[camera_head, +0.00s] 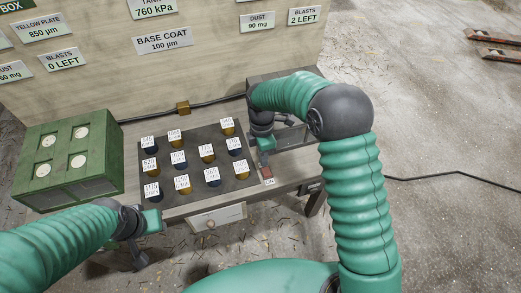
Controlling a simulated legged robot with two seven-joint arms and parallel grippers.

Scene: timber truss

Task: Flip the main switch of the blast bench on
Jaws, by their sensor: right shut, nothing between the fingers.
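The main switch (266,170) is a small dark red block at the right front of the bench (290,178), just behind a white label (269,181) that appears to read ON. My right gripper (264,157) is shut and empty, pointing down just behind the switch. Its tips are close to the switch; I cannot tell if they touch it. The gripper partly hides the switch, and its lever position is not clear. My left gripper (141,261) is low at the front left, off the bench's front edge; its fingers are too small and dark to read.
A green box (55,195) with round white discs stands at the left. A signed backboard (215,72) rises behind. A cable (450,178) runs off right across open floor.

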